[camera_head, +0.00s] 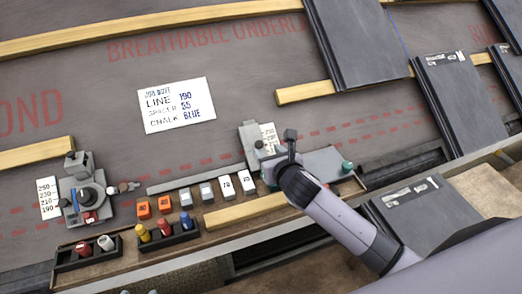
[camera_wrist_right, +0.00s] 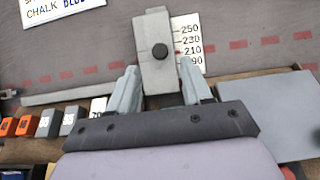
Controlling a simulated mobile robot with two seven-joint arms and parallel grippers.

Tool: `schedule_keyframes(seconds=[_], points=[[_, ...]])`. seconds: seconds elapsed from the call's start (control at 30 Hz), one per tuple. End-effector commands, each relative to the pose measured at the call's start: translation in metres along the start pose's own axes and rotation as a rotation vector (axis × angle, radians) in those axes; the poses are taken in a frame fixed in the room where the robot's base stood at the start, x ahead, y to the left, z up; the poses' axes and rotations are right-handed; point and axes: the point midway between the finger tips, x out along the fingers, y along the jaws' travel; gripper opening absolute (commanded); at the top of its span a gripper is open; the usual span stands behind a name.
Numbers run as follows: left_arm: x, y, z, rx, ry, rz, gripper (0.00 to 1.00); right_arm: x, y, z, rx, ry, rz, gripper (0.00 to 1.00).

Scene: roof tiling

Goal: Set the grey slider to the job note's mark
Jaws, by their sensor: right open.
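The job note (camera_head: 178,105) lies on the dark underlay and reads line 190, spacer 55, chalk blue. The grey slider (camera_head: 250,146) is a flat plate with a dark round knob, beside a white scale card (camera_head: 269,134). In the right wrist view the slider (camera_wrist_right: 157,70) stands left of the card (camera_wrist_right: 188,42), marked 250, 230, 210, 190. A small red mark at its right edge appears near 210. My right gripper (camera_wrist_right: 160,88) is open, its fingers either side of the slider's lower part; contact is unclear. In the head view the gripper (camera_head: 279,160) partly hides this area.
A second grey device (camera_head: 88,195) with its own scale card (camera_head: 48,198) stands at left. Orange, grey and white blocks (camera_head: 206,191) line the bench. Coloured chalks stand in a dark tray (camera_head: 168,238). Wooden battens and dark tiles (camera_head: 358,40) lie beyond.

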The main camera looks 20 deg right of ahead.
Motion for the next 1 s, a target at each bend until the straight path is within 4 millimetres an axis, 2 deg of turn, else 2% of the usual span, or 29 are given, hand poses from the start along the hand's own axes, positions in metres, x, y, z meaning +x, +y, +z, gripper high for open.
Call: schedule_keyframes(seconds=[0.23,0.5,0.7,0.97,1.0], points=[[0.005,0.004,0.006,0.012,0.004,0.009,0.52,0.029,0.001,-0.002,-0.001,-0.001,0.000,0.49],[0.007,0.016,-0.004,0.026,0.042,0.036,0.52,0.060,0.001,-0.001,0.000,-0.001,0.001,0.49],[0.007,0.018,-0.009,0.030,0.052,0.038,0.52,0.068,0.000,0.000,0.000,0.000,0.001,0.49],[0.007,0.019,-0.015,0.027,0.064,0.039,0.52,0.069,0.001,0.001,0.000,0.000,0.001,0.49],[0.007,0.019,-0.015,0.027,0.064,0.039,0.52,0.069,0.001,0.001,0.000,0.000,0.001,0.40]])
